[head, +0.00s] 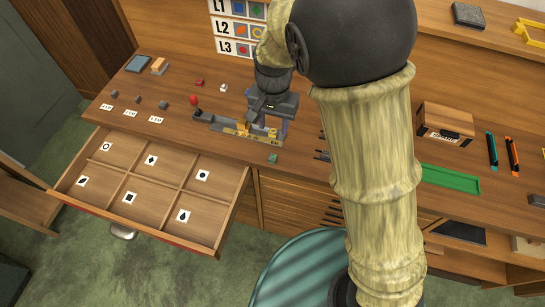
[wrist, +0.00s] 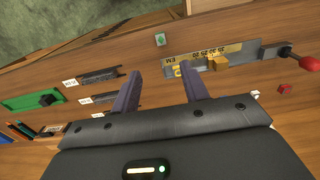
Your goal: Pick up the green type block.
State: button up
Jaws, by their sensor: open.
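The green type block (head: 272,158) is a small block on the bench top near its front edge, just in front of the yellow-marked gauge. In the wrist view the green block (wrist: 160,39) shows a pale mark on its face and lies beyond my fingertips, roughly between their lines. My gripper (head: 269,120) is above the bench, over the gauge area, behind the block. In the wrist view my gripper (wrist: 152,67) has its two purple fingers apart with nothing between them.
The gauge (head: 240,130) with a red-knobbed lever (head: 194,101) stands close by. An open drawer (head: 150,188) with several marked compartments juts out at left. A green tray (head: 450,178) and a wooden box (head: 445,122) are at right. Small red and white blocks lie behind the gauge.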

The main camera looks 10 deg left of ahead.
jog(key=p, duration=0.1)
send_over(273, 156)
jog(key=f, duration=1)
jog(key=shift+s, duration=0.25)
jog(key=shift+f, duration=0.25)
jog(key=shift+w+f+p, duration=0.2)
jog(key=shift+f+p, duration=0.85)
jog(key=shift+f, duration=1.55)
grip_shut()
